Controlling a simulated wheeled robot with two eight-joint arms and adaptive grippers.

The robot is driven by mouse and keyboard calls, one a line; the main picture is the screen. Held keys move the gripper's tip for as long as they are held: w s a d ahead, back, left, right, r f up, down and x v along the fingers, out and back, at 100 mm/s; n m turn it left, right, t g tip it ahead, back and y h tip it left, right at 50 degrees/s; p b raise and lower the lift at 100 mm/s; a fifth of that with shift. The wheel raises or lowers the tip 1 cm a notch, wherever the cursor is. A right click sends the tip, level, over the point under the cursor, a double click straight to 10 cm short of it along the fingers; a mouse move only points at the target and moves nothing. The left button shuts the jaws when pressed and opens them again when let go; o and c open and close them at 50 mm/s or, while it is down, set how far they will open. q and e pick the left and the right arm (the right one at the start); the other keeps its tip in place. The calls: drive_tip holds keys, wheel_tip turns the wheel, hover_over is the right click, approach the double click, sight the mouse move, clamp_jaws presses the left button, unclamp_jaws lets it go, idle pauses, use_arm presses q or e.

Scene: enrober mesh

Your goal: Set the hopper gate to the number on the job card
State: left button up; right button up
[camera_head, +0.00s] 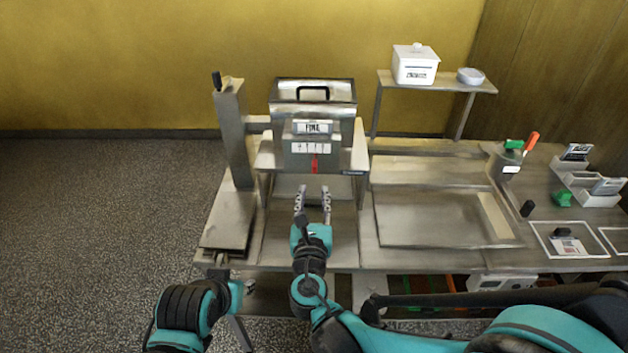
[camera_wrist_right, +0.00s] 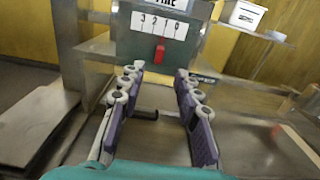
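The hopper (camera_head: 340,112) stands on the steel bench, with a grey front housing and a white number scale (camera_head: 309,148).
A tall steel post (camera_head: 236,135) stands left of the hopper. A wide shallow tray (camera_head: 440,215) lies to its right. A shelf (camera_head: 450,88) holds a white box (camera_head: 414,65). A card rack (camera_head: 588,185) and a green block (camera_head: 562,199) are at far right.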

drive_tip(key=s, duration=0.2)
drive_tip(key=shift+s, duration=0.4)
drive_tip(key=s+d+f+m+g+h, duration=0.2)
drive_tip(key=d+f+m+g, duration=0.1)
drive_tip(key=d+m, duration=0.6)
drive_tip(key=s+d+f+m+g+h, duration=0.2)
drive_tip(key=d+m+g, duration=0.1)
drive_tip(key=d+m, duration=0.6)
drive_tip(key=s+d+f+m+g+y, duration=0.1)
drive_tip(key=s+f+m+g+y, duration=0.1)
drive_tip(key=s+m, duration=0.4)
drive_tip(key=s+f+m+g+y, duration=0.1)
drive_tip(key=s+m, duration=0.4)
drive_tip(key=m, duration=0.7)
drive_tip(key=shift+s+d+f+g+y, duration=0.4)
drive_tip(key=shift+g+y, duration=0.1)
drive_tip(key=shift+g, duration=0.5)
